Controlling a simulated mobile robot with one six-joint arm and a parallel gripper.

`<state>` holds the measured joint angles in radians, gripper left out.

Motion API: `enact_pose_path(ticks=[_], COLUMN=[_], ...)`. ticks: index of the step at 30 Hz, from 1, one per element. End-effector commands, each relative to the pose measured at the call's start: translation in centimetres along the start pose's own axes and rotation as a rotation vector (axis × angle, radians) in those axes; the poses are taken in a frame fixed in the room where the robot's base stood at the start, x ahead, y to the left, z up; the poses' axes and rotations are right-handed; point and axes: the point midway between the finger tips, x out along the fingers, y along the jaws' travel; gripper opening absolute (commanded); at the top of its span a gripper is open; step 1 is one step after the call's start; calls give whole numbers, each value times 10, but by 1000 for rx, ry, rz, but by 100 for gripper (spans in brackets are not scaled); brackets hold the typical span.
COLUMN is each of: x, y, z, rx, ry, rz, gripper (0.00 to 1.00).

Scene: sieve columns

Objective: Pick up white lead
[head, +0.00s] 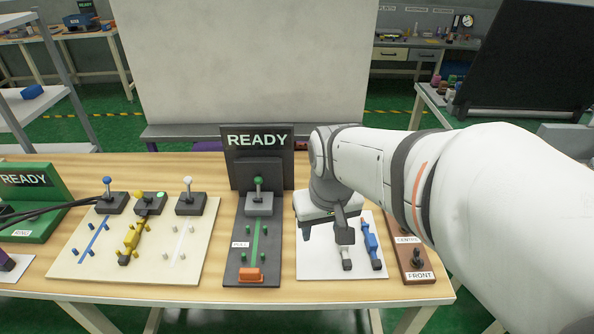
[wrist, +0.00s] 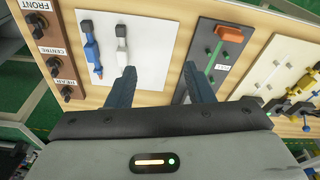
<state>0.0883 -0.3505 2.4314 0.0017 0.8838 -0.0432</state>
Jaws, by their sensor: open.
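The white lead (head: 346,258) lies on the white mat (head: 320,262), left of the blue lead (head: 371,246). In the head view my gripper (head: 325,228) hangs over the mat and hides part of the white lead. In the wrist view the white lead (wrist: 121,42) lies beside the blue lead (wrist: 92,48). My gripper (wrist: 159,72) is open and empty there. Its left fingertip is close to the end of the white lead, and its right fingertip is over the edge of the dark pull panel (wrist: 190,92). The white lead is not between the fingers.
A cream board (head: 72,262) at left has blue, yellow and white lines with levers; a yellow lead (head: 131,238) lies along its yellow line. The pull panel with an orange block (head: 251,275) stands left of the mat. A brown knob panel (head: 415,262) is at right.

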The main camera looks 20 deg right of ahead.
Motion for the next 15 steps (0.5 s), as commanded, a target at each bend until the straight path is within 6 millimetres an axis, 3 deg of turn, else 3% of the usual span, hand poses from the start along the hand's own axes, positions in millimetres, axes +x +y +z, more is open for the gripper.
enact_pose_path(ticks=[1,7,12,15], x=[17,71,111,125], y=[10,52,84,95], z=[-12,-55,-76,-81], rx=[24,100,146,161], ry=[-27,-108,-155,-171], rz=[4,12,11,9], gripper=[47,47,47,47])
